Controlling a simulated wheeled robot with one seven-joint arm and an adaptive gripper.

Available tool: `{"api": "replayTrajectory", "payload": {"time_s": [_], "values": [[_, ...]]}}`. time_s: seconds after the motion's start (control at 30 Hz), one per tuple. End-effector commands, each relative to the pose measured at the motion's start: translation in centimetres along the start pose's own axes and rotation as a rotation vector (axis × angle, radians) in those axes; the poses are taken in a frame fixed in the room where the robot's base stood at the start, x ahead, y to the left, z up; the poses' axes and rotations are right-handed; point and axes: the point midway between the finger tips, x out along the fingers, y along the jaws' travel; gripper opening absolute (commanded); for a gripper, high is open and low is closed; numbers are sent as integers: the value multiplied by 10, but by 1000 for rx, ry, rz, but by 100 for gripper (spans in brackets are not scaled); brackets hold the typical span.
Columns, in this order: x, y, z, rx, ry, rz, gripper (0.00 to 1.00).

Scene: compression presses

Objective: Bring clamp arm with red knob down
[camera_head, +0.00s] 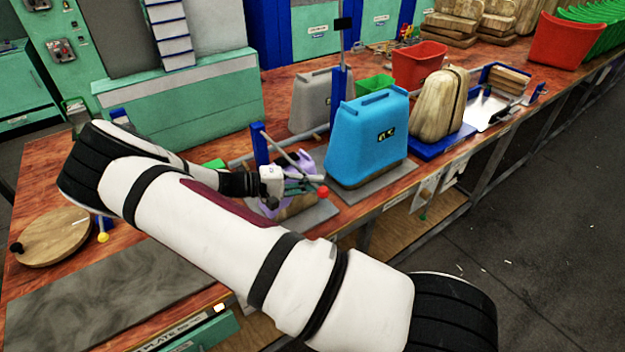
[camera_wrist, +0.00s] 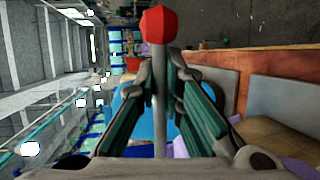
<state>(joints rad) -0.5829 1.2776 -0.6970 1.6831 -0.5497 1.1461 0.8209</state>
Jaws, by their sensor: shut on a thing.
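The red knob (camera_head: 323,191) is on the end of a grey clamp arm (camera_head: 290,158) that runs down from a blue upright post (camera_head: 259,143). In the wrist view the red knob (camera_wrist: 158,24) sits just past my fingertips, and the grey rod (camera_wrist: 159,85) runs between the fingers. My gripper (camera_head: 300,186) is at the knob end of the rod. Its green-sided fingers (camera_wrist: 164,66) are closed on the clamp arm just behind the knob. A purple piece (camera_head: 300,162) lies beneath and behind the gripper, partly hidden by it.
A blue box-shaped casing (camera_head: 367,138) stands close to the right of the knob. A grey casing (camera_head: 310,100) is behind it. A wooden block (camera_head: 440,103) sits further right. My arm covers much of the front table. A round wooden disc (camera_head: 50,237) lies at left.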

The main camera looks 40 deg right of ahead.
Motion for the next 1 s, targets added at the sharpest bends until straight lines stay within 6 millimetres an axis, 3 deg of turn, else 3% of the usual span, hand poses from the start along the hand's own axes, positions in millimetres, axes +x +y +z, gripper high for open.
{"api": "replayTrajectory", "payload": {"time_s": [0.23,0.27,0.33,0.73,1.0], "values": [[0,-8,0,-3,3,-15,0],[0,-9,0,-3,3,-15,13],[0,-8,0,-4,3,-15,29],[-6,-5,-1,-2,4,-10,30],[-54,-5,-1,-1,7,-13,30]]}}
